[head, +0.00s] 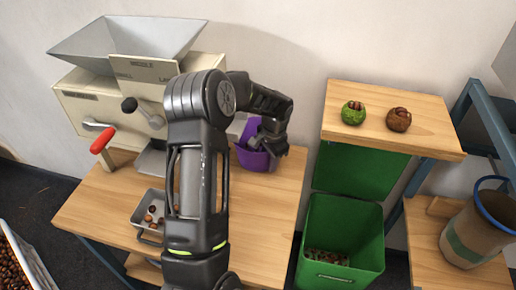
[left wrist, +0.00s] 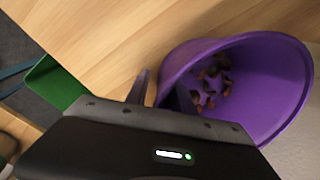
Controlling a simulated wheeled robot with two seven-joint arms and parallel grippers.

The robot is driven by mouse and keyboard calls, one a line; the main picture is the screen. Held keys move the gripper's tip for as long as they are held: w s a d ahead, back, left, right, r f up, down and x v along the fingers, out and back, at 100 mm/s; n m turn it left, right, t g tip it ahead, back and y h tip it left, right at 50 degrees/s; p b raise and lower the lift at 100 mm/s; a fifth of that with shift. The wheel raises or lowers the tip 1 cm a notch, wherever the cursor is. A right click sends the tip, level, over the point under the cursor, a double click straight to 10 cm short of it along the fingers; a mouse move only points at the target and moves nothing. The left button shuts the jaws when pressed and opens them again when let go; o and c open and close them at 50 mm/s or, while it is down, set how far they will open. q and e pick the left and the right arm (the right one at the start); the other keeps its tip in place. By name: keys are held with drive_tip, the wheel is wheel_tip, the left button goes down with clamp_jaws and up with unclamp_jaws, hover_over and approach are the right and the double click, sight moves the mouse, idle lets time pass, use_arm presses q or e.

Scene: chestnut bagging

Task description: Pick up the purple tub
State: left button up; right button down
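The purple tub (head: 252,152) stands on the wooden table near its back right, partly hidden by my left gripper (head: 268,142). In the left wrist view the tub (left wrist: 270,60) shows its open mouth, with several brown chestnuts (left wrist: 212,85) inside. The left gripper (left wrist: 163,85) is at the tub's near rim, one finger outside the wall and the other inside. A gap shows between the outer finger and the wall, so the fingers look open around it. My right gripper is not in view.
A cream machine with a hopper (head: 130,45) and red-handled lever (head: 103,140) stands left. A metal tray (head: 148,205) holds chestnuts.

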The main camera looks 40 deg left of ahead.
use_arm(q)
drive_tip(key=shift+c, duration=0.2)
clamp_jaws()
idle(1.1)
